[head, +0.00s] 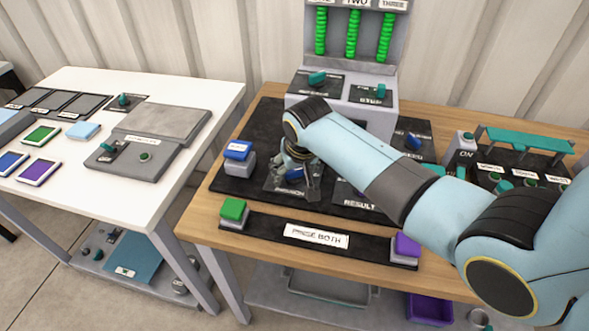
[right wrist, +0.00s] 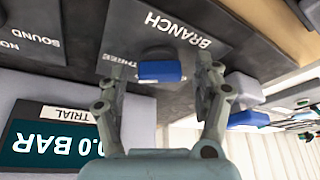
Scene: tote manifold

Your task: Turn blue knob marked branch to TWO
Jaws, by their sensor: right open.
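The blue knob (right wrist: 160,70) sits on a dark plate marked BRANCH (right wrist: 178,28), upside down in the right wrist view. A THREE label (right wrist: 120,58) shows beside the knob; no TWO label is readable on this plate. My right gripper (right wrist: 162,72) is open, with one finger on each side of the knob and visible gaps between. I cannot tell how far down the fingers reach. In the head view my right gripper (head: 293,180) is over the dark plate and hides the knob. My left gripper is not in view.
A display reading 0.0 BAR (right wrist: 55,140) is near the fingers. A blue button (head: 238,150), a green button (head: 233,208) and a purple button (head: 407,245) stand around the panel. A grey column with green coils (head: 353,35) rises behind. A white table (head: 190,90) is left.

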